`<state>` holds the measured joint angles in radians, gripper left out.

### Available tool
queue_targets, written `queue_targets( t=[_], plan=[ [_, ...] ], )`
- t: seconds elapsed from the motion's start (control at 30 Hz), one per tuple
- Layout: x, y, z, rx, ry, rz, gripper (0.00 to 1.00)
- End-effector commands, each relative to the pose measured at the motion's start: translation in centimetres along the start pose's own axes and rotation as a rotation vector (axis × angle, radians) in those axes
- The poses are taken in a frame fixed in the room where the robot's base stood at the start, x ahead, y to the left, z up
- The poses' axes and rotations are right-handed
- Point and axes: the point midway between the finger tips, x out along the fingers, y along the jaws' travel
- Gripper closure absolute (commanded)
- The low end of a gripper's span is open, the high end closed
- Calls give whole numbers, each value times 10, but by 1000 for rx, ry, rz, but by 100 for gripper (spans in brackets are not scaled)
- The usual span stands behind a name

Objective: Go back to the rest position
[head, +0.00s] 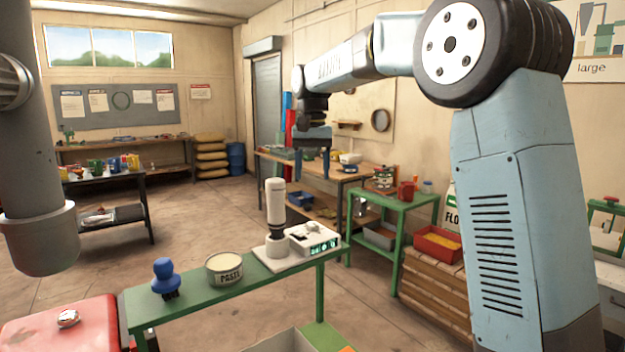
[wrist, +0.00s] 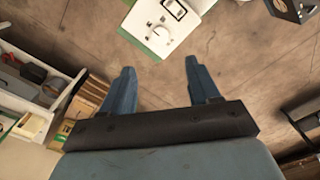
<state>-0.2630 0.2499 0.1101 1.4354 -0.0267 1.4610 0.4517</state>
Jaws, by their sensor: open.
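My gripper (head: 312,162) hangs pointing down from my raised arm, above and behind the green bench in the head view. Its two blue fingers are spread with nothing between them. In the wrist view my gripper (wrist: 158,82) also shows open and empty, with bare floor beyond the fingers. The white device with a dial (wrist: 165,22) lies below and beyond the fingertips, apart from them.
The green bench (head: 215,295) holds a blue-handled brush (head: 166,278), a paste tin (head: 225,269) and a white device with a bottle-like top (head: 275,205). A green side table (head: 392,206) and a wooden workbench (head: 335,176) stand behind. Floor (head: 195,225) is clear at centre left.

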Motion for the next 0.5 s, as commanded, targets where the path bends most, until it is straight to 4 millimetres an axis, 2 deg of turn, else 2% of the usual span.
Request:
queue_targets(
  t=[0.33,0.5],
  plan=[
    [-2,1,1,0,2,-1,39],
    [-10,19,16,-3,31,-7,39]
  ],
)
